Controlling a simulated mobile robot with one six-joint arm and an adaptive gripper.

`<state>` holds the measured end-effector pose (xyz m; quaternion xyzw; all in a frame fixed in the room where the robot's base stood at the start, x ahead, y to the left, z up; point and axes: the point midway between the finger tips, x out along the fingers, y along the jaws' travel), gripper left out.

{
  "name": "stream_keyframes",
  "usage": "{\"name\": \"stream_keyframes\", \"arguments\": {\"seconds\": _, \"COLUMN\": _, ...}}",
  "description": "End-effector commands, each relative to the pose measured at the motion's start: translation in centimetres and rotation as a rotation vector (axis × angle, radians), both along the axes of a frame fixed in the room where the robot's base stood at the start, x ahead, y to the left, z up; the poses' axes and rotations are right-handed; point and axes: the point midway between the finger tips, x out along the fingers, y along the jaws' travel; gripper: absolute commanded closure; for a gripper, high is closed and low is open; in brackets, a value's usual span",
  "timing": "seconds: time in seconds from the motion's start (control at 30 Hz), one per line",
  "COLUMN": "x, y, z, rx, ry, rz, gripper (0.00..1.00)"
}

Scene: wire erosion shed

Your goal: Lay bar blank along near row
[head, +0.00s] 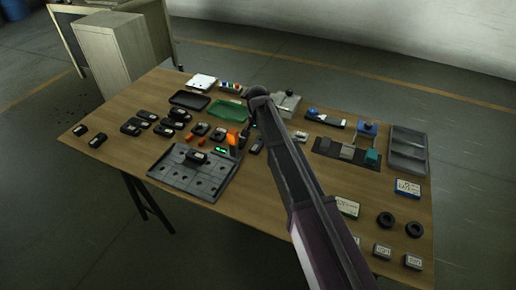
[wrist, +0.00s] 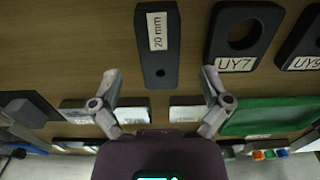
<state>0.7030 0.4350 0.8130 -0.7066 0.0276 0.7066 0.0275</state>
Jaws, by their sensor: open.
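The dark bar blank (wrist: 158,72), labelled "20 mm" and with a small hole at one end, lies flat on the wooden table in the wrist view. My gripper (wrist: 160,78) is open, with one finger on each side of the bar's holed end and a gap at both sides. In the head view my gripper (head: 240,143) is low over the middle of the table, partly hidden by my arm. The grey fixture tray (head: 178,183) with rows of round recesses lies to its left and nearer. One dark labelled block (head: 196,157) sits in its far part; its near row looks bare.
In the wrist view, a holed block marked UY7 (wrist: 243,35) lies close right of the bar, with a UY9 block (wrist: 303,42) beyond. A green tray (head: 228,110) lies behind my gripper. Several dark blocks lie left; black rings (head: 385,219) lie at right.

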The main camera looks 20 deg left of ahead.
Motion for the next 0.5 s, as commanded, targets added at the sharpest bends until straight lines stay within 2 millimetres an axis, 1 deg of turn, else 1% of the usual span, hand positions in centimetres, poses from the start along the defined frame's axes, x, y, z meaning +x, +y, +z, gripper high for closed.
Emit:
{"name": "stream_keyframes", "arguments": {"seconds": 0.03, "x": 0.0, "y": 0.0, "z": -0.8, "rx": 0.0, "ry": 0.0, "rz": 0.0, "gripper": 0.03}}
{"name": "stream_keyframes", "arguments": {"seconds": 0.2, "x": 0.0, "y": 0.0, "z": -2.1, "rx": 0.0, "ry": 0.0, "rz": 0.0, "gripper": 0.03}}
{"name": "stream_keyframes", "arguments": {"seconds": 0.33, "x": 0.0, "y": 0.0, "z": -2.7, "rx": 0.0, "ry": 0.0, "rz": 0.0, "gripper": 0.03}}
{"name": "stream_keyframes", "arguments": {"seconds": 0.5, "x": 0.0, "y": 0.0, "z": -2.9, "rx": 0.0, "ry": 0.0, "rz": 0.0, "gripper": 0.03}}
